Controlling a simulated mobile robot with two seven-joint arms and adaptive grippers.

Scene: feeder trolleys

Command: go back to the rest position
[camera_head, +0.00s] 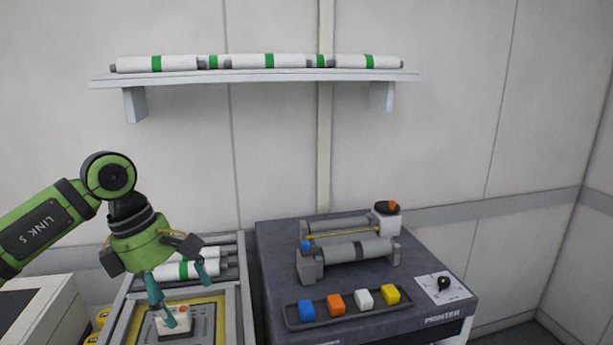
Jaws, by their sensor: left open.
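My left arm comes in from the left, and its green gripper (186,297) points down over the left trolley (233,307). The teal fingers are spread apart, with nothing seen between them. A small pale box with a dark top (181,322) lies below the fingers on a yellow-bordered panel (214,321). One fingertip overlaps this box in the picture; I cannot tell whether they touch. My right gripper is not in view.
A dark printer table (279,252) stands right of the trolley, with a roller unit (352,251) and a tray (293,316) of coloured blocks. White rolls with green bands lie on the wall shelf (260,77) and trolley. The air above the printer is free.

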